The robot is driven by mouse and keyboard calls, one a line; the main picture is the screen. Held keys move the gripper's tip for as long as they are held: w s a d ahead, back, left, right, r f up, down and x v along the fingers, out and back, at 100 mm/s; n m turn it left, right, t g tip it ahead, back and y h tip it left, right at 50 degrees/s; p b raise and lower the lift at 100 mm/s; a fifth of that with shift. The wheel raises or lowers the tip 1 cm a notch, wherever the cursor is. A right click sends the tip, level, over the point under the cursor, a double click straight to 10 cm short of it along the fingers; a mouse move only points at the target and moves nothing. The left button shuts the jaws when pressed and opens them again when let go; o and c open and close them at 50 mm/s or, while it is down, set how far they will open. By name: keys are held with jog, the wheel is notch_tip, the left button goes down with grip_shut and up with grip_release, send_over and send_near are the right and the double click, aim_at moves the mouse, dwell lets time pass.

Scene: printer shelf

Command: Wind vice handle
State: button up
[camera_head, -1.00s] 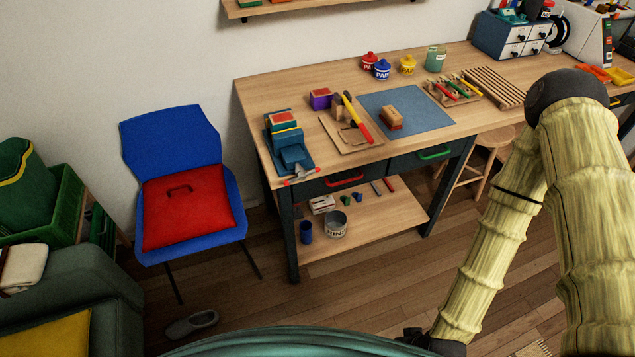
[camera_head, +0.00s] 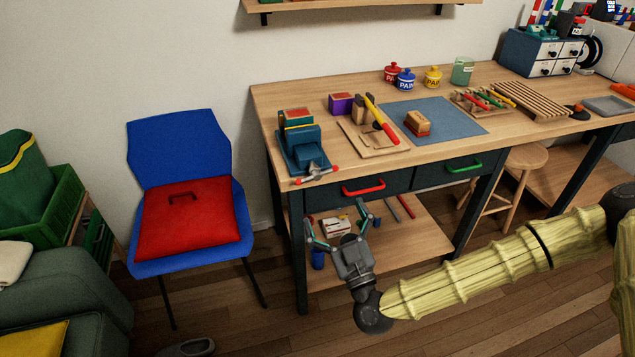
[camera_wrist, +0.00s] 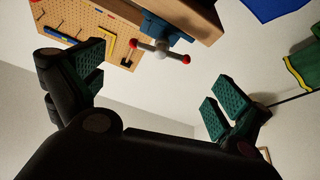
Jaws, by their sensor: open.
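The blue vice (camera_head: 300,140) stands on the left front corner of the workbench, with orange and red blocks in its upper part. Its handle (camera_head: 316,173), a grey bar with red ball ends, sticks out at the bench's front edge. My gripper (camera_head: 336,228) is below and in front of the handle, pointing up, with its fingers spread and empty. In the wrist view the handle (camera_wrist: 159,51) shows above and between my two green-padded fingers (camera_wrist: 150,92), apart from both. The blue vice body (camera_wrist: 165,27) is partly cut by the bench edge there.
The workbench (camera_head: 350,100) holds a hammer, a blue mat, paint pots and a rack. The red drawer handle (camera_head: 363,187) is close above my gripper. A blue chair (camera_head: 175,150) with a red cushion (camera_head: 185,222) stands left. Floor between chair and bench is clear.

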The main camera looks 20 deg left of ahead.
aim_at(318, 174)
jog(key=p+x, duration=0.1)
jog(key=x, duration=0.9)
jog(key=shift+w+a, duration=0.15)
jog(key=shift+c, duration=0.2)
jog(key=c, duration=0.7)
